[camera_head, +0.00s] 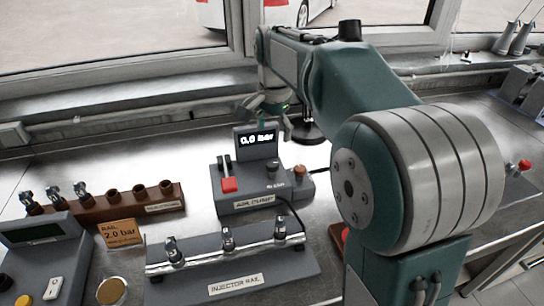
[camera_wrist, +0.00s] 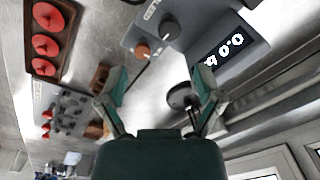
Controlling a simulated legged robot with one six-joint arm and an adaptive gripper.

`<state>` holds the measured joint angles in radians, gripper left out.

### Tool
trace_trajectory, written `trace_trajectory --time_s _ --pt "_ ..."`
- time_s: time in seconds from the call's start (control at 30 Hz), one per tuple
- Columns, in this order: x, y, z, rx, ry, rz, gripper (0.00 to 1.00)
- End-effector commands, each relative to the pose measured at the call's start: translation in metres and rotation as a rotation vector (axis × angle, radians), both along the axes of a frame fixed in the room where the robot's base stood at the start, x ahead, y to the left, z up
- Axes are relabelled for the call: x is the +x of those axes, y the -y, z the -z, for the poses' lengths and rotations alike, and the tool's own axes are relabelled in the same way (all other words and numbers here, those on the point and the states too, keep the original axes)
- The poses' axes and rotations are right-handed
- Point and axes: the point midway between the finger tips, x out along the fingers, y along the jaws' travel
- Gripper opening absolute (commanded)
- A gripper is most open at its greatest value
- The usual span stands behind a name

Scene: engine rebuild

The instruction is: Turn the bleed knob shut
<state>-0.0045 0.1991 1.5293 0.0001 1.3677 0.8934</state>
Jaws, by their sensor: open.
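The grey pump unit (camera_head: 246,204) stands mid-bench with a display (camera_head: 257,140) reading 0.0 bar and a red lever (camera_head: 229,184) at its left. On its top are a dark knob (camera_head: 272,165) and a copper-brown knob (camera_head: 300,171). Both show in the wrist view, the dark knob (camera_wrist: 168,30) and the copper knob (camera_wrist: 142,52). Their small labels are unreadable, so I cannot tell which is the bleed knob. My gripper (camera_wrist: 160,86) is open and empty, its fingers apart from both knobs.
An injector rail (camera_head: 230,262) lies in front of the unit. A brown rack (camera_head: 110,205) and an orange card (camera_head: 120,234) reading 2.0 bar are left. A round black base (camera_head: 308,132) stands behind the unit. A dark cable runs from the unit's right. The window is behind the bench.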

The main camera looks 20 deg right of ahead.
Motion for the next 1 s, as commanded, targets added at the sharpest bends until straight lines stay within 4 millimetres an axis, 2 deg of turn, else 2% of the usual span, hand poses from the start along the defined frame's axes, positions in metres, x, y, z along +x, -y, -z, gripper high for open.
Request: trace_trajectory --time_s 0.03,0.13,0.37,0.47,0.8,1.0 --pt "0.009 0.000 0.004 0.001 -0.014 0.026 0.85" --pt "0.019 0.000 0.009 0.002 -0.035 0.068 0.85" --pt "0.025 0.000 0.018 0.001 -0.048 0.095 0.85" --pt "0.024 0.000 0.031 0.001 -0.049 0.095 0.85" --pt "0.024 0.000 0.093 0.002 -0.048 0.094 0.85" --pt "0.024 0.000 0.115 0.002 -0.047 0.093 0.85"
